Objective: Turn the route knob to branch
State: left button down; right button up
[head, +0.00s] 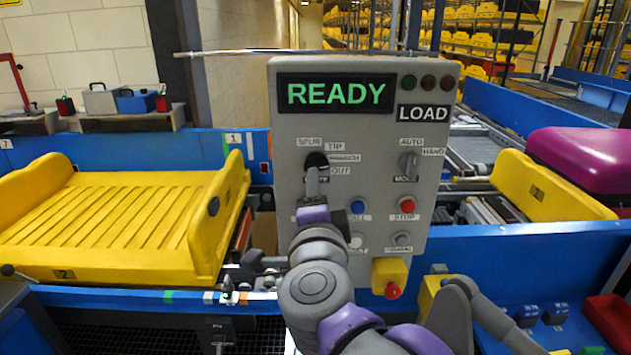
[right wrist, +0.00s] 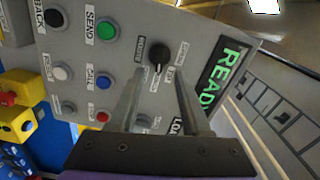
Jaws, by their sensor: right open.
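The route knob (head: 315,160) is a dark round knob on the grey control panel (head: 360,135), with small labels around it, among them SPUR, TIP and OUT. My right gripper (head: 317,182) is in front of it and hides its lower part in the head view. In the right wrist view the black knob (right wrist: 158,55) shows beyond the gap between the fingers of my open right gripper (right wrist: 157,90). No grip on the knob shows. A pale mark shows at the knob's lower end there, but I cannot tell which label it points to. My left gripper is not in view.
The panel has a READY display (head: 335,94), a mode knob (head: 408,160), a red stop button (head: 407,206) and a blue button (head: 357,207) close by. A yellow tray (head: 130,215) sits to the left. A purple case (head: 585,158) is on a yellow tray (head: 535,190) at right.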

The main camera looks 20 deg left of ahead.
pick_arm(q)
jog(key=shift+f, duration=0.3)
pick_arm(e)
jog(key=shift+v, duration=1.85)
jog(key=s+d+f+n+g+y, duration=0.1)
jog(key=d+f+n+g, duration=0.1)
jog(key=d+f+n, duration=0.35)
jog(key=s+d+f+n+g, duration=0.1)
jog(key=d+f+n+g, duration=0.1)
jog(key=f, duration=0.7)
jog(key=s+d+f+n+g+y, duration=0.1)
jog(key=d+f+n+g, duration=0.1)
jog(key=d+f+n, duration=0.35)
jog(key=s+d+f+g+h, duration=0.3)
jog(key=s+d+f, duration=0.3)
jog(key=d+f, duration=0.2)
jog(key=s+d+f+g+h, duration=0.3)
jog(key=s+d+f, duration=0.4)
jog(key=f, duration=0.6)
jog(key=shift+d+f+h, duration=0.35)
jog(key=shift+d+h, duration=0.15)
jog(key=shift+d, duration=0.3)
